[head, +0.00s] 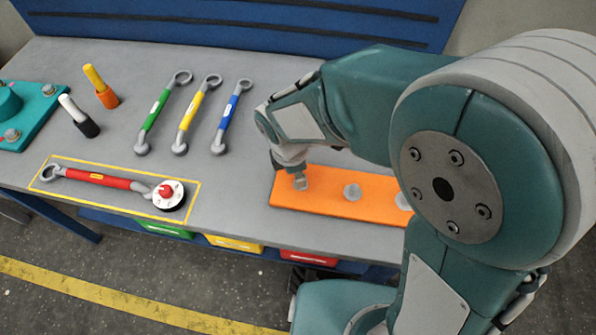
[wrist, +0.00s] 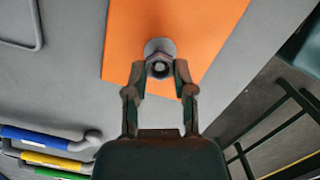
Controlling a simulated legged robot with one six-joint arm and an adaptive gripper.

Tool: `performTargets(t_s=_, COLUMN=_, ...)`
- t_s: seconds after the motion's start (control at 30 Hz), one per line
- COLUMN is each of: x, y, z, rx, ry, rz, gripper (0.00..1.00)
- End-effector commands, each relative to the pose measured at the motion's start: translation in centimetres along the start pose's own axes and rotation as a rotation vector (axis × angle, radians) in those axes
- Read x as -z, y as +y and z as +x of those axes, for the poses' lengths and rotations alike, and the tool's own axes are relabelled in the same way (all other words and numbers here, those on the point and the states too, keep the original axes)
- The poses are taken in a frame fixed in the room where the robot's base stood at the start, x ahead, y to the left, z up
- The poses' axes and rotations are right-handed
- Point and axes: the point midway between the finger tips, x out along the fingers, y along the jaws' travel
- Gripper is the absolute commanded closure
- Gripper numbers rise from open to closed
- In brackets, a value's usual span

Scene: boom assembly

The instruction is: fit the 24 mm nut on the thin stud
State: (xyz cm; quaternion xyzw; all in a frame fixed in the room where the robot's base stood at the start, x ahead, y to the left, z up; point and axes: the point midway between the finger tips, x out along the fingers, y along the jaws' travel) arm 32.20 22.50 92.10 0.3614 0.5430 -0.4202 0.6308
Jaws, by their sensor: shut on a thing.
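My gripper (wrist: 159,75) is shut on a grey hex nut (wrist: 159,67), with one finger on each side of it. The nut's hole faces the wrist camera. A round grey piece (wrist: 158,46) shows just beyond the nut, over the orange board (wrist: 140,30); I cannot tell whether the two touch. In the head view my gripper (head: 298,174) is low over the left end of the orange board (head: 325,204), and its fingertips are partly hidden by the wrist. I cannot pick out the thin stud for certain.
More grey pieces (head: 352,192) sit on the board. Green, yellow (head: 190,113) and blue wrenches lie to the left. A red wrench (head: 100,179) lies in a yellow outline.

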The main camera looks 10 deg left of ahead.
Motion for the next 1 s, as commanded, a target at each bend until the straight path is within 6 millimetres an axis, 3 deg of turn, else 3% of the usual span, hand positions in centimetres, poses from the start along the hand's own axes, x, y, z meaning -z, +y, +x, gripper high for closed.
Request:
performTargets(t_s=0.73, x=0.2, y=0.0, z=1.3, rx=0.001, ry=-0.001, rz=0.0, gripper=1.0)
performTargets(t_s=0.77, x=0.2, y=0.0, z=1.3, rx=0.001, ry=-0.001, rz=0.0, gripper=0.62)
performTargets(t_s=0.83, x=0.2, y=0.0, z=1.3, rx=0.0, ry=0.0, rz=0.0, gripper=0.31)
performTargets(t_s=0.87, x=0.2, y=0.0, z=1.3, rx=0.0, ry=0.0, rz=0.0, gripper=0.27)
performTargets(t_s=1.0, x=0.2, y=0.0, z=1.3, rx=0.0, ry=0.0, rz=0.0, gripper=0.27)
